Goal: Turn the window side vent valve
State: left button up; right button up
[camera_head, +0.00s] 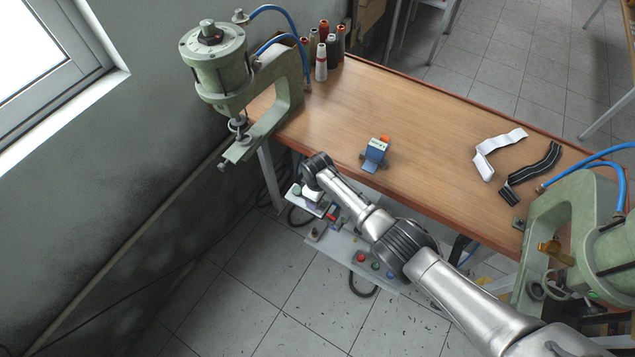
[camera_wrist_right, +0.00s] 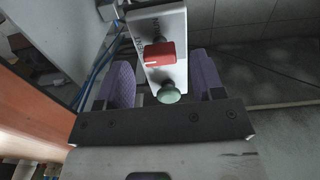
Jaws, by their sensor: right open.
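A red valve knob (camera_wrist_right: 160,54) with a white line sits on a white panel (camera_wrist_right: 177,22) in the right wrist view. A round green button (camera_wrist_right: 169,93) is on the same panel, nearer to me. My right gripper (camera_wrist_right: 163,80) is open, with one purple finger on each side of the knob; I see no contact. My left gripper is not in view.
The window-side green press (camera_head: 215,65) stands at the left end of the wooden table (camera_head: 420,120); another green press (camera_head: 560,225) stands at the right. A lower panel (camera_head: 350,250) has coloured buttons. A blue fixture (camera_head: 375,152), straps (camera_head: 495,150) and spools (camera_head: 322,62) are on the table.

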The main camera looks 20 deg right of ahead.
notch_tip(320, 180, up, 12)
jog(key=p, duration=0.2)
jog(key=shift+f, duration=0.1)
dwell(0.6)
